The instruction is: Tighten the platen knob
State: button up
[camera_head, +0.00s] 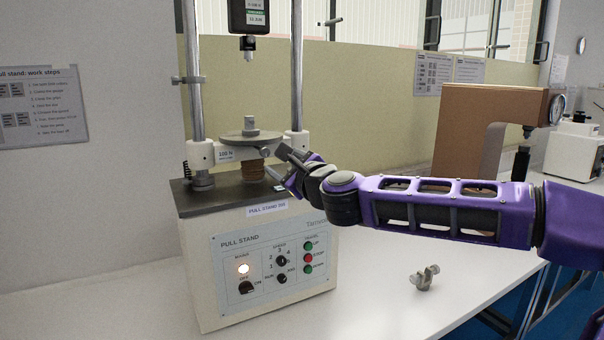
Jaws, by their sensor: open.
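The pull stand (260,255) stands on the table with a round grey platen (237,138) on its crosshead between two steel columns. A small metal post (250,123) rises from the platen's middle. My gripper (274,161) reaches in from the right, level with the crosshead and just below the platen's right edge. Its jaws are open, one finger above the other, pointing left. A small dark piece at the crosshead's right front, perhaps the platen knob (265,152), shows by the fingertips. My gripper partly covers this area, and I cannot tell whether it touches the knob.
A black gauge (249,16) hangs above the platen. The stand's front has a lit lamp, dials and buttons. A loose metal clamp (425,278) lies on the table at right. A brown tester (478,122) stands behind my arm. The table's front left is clear.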

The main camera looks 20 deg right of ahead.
jog(key=s+d+p, duration=0.1)
jog(key=s+d, duration=0.1)
jog(key=s, duration=0.7)
jog(key=shift+s, duration=0.15)
jog(key=shift+a, duration=0.1)
